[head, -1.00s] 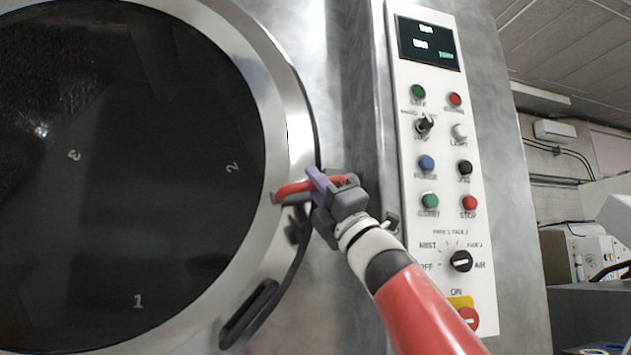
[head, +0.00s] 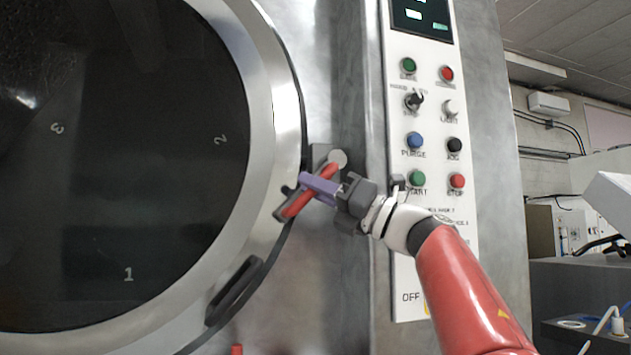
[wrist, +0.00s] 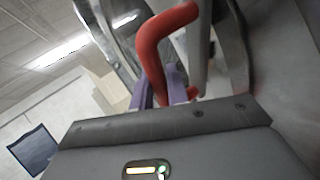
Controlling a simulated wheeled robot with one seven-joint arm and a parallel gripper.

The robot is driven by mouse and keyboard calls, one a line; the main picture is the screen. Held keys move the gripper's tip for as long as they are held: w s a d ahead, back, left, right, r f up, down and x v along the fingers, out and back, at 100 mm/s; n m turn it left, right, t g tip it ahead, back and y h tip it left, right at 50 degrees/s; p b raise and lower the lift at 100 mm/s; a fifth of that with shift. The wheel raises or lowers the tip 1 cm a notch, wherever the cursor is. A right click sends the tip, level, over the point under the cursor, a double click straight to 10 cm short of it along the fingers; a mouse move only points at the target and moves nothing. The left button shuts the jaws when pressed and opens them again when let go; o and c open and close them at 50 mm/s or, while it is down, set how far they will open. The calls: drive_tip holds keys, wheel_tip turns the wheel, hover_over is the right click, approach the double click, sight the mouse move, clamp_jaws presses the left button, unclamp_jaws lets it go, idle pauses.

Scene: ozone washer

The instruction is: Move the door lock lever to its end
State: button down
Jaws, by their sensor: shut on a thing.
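The door lock lever (head: 296,206) is a red handle at the right edge of the round washer door, beside a round metal pivot. In the head view it slants from upper right down to lower left. My gripper (head: 318,186), with purple fingers, is shut on the lever. In the wrist view the red lever (wrist: 155,45) rises and bends between the purple fingertips (wrist: 162,92). The fingers hide part of the lever.
The round door (head: 262,120) with dark glass fills the left. A dark door handle (head: 233,290) sits below the lever. A control panel (head: 432,130) with several buttons and knobs stands close to the right of my gripper.

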idle(0.4)
drive_tip(key=c, duration=1.4)
unclamp_jaws()
drive_tip(key=b+v, duration=0.2)
drive_tip(key=v, duration=0.6)
drive_tip(key=shift+b, duration=0.3)
drive_tip(key=shift+w, duration=0.1)
drive_tip(key=shift+c, duration=0.3)
